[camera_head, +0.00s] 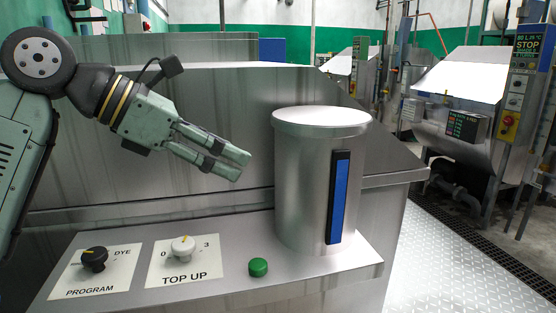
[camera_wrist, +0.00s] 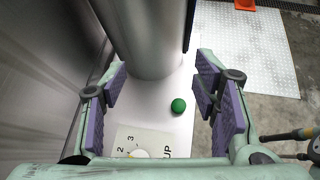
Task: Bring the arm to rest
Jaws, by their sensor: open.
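My gripper (camera_head: 241,168) is on the left in the head view, raised above the panel shelf and tilted down to the right, just left of the steel cylinder (camera_head: 300,190). In the wrist view my gripper (camera_wrist: 163,88) has its two purple-padded fingers wide apart with nothing held between them. Beyond them show the cylinder (camera_wrist: 145,35), the green button (camera_wrist: 178,105) and part of the TOP UP plate (camera_wrist: 150,140). My arm reaches in from the left edge of the head view.
The shelf carries a black PROGRAM knob (camera_head: 94,258), a white TOP UP knob (camera_head: 183,246) and a green button (camera_head: 258,267). A steel wall (camera_head: 200,110) stands behind. Other steel machines (camera_head: 465,100) stand at the right, past a tread-plate floor (camera_head: 450,260).

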